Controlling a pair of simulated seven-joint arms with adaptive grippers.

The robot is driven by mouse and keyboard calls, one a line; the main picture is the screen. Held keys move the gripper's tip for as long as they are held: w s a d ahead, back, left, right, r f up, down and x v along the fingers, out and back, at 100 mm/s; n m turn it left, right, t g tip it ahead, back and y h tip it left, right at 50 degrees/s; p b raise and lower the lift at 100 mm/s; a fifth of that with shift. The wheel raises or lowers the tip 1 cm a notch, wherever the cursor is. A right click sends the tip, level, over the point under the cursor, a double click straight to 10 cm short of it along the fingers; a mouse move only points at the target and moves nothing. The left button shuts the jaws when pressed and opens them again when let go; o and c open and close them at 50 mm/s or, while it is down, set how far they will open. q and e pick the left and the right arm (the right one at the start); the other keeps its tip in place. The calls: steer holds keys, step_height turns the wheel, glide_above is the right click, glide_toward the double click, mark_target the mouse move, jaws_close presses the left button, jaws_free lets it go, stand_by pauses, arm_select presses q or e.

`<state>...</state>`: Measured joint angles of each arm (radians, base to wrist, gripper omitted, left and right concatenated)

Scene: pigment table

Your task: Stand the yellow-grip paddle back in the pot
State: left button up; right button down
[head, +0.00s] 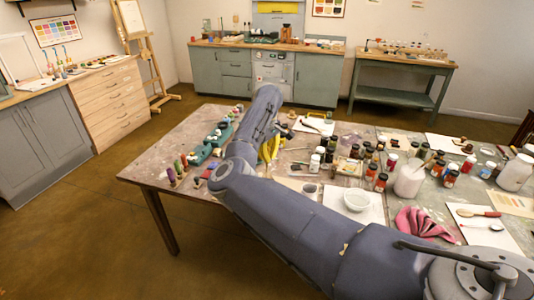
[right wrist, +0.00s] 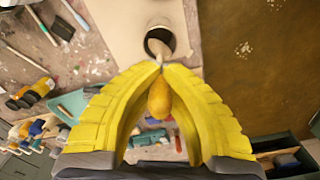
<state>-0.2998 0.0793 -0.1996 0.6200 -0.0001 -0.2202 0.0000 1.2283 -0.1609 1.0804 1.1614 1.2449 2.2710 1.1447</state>
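My right gripper (right wrist: 158,68) has its yellow fingers drawn together at the tips, pinching the yellow-grip paddle. The paddle's rounded yellow-orange grip (right wrist: 159,99) shows between the fingers, and its pale end (right wrist: 159,49) reaches past the tips. A round pot with a dark opening and pale rim (right wrist: 147,40) lies just beyond the tips. The pale end overlaps the opening; I cannot tell how deep it is. In the head view my right gripper (head: 268,148) is low over the table's far left part, partly behind my arm. I cannot pick out the pot there. My left gripper is not in view.
The pot stands on a light sheet (right wrist: 120,20) near a table edge, with brown floor beyond. Brushes and tubes (right wrist: 30,93) lie left, and a dark green box (right wrist: 292,158) is lower right. In the head view, several jars (head: 383,180) and a white bowl (head: 357,200) crowd the table.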

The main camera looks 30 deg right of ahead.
mark_target(267, 164)
steer(key=shift+f, duration=1.6)
steer(key=shift+f, duration=0.1)
steer(key=c, duration=1.5)
jaws_free()
steer(key=shift+r, duration=6)
